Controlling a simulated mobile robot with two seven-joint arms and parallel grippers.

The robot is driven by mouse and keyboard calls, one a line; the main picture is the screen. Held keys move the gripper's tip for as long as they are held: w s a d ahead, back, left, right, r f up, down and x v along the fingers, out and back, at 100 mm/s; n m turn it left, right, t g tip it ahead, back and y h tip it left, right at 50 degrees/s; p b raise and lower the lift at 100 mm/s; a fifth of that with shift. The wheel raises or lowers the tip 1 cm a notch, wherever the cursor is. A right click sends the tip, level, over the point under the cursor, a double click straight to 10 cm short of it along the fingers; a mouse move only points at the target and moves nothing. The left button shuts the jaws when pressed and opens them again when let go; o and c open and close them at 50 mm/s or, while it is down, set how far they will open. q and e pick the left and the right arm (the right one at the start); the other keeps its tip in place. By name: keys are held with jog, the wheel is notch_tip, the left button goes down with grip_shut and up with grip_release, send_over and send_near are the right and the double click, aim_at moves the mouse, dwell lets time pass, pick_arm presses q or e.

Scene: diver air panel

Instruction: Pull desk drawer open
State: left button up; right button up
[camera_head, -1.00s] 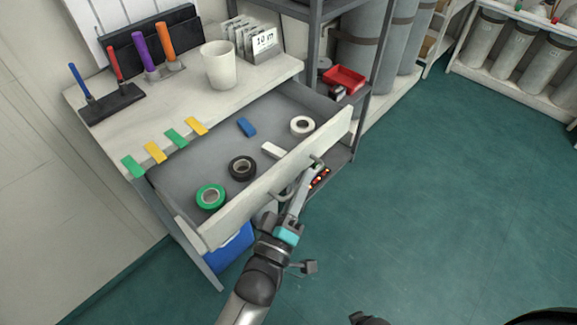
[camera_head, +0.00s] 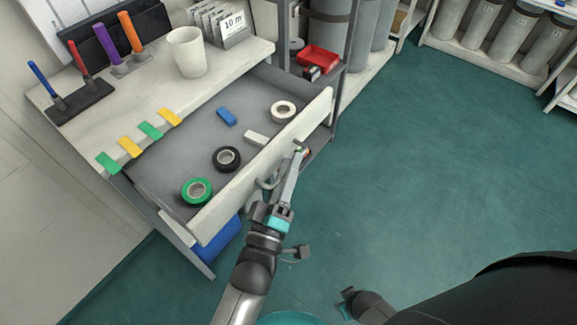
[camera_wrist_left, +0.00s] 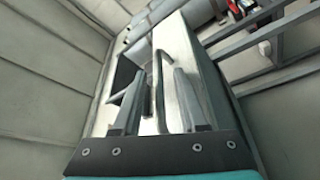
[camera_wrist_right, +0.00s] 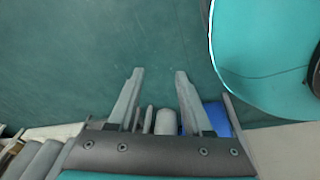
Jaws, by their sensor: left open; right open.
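The desk drawer (camera_head: 198,214) stands well open, its pale front (camera_head: 232,202) pulled away from the desk. A curved grey handle (camera_head: 266,183) is on the front's outer face. My left gripper (camera_head: 287,180) is at the handle. In the left wrist view, the handle (camera_wrist_left: 160,85) runs between the parted fingers (camera_wrist_left: 157,85); whether either finger touches it I cannot tell. My right gripper (camera_head: 346,301) is low, near the bottom of the head view, away from the drawer. The right wrist view shows its fingers (camera_wrist_right: 158,75) open and empty above the floor.
The drawer holds green tape (camera_head: 197,191), black tape (camera_head: 227,158), white tape (camera_head: 284,110), a blue block (camera_head: 226,117) and a white block (camera_head: 256,138). A cup (camera_head: 188,54) stands on the desk. A shelf with a red tray (camera_head: 318,58) adjoins it. The green floor (camera_head: 430,170) at right is clear.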

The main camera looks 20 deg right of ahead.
pick_arm(q)
jog(key=shift+s+a, duration=0.15)
jog(key=shift+s, duration=0.1)
jog(key=p+v, duration=0.2)
jog(key=v, duration=1.2)
jog(key=shift+s+a, duration=0.15)
jog(key=shift+s, duration=0.15)
pick_arm(e)
jog(key=s+d, duration=0.3)
jog(key=s, duration=0.1)
jog(key=shift+s+f, duration=0.1)
jog(key=shift+f, duration=0.25)
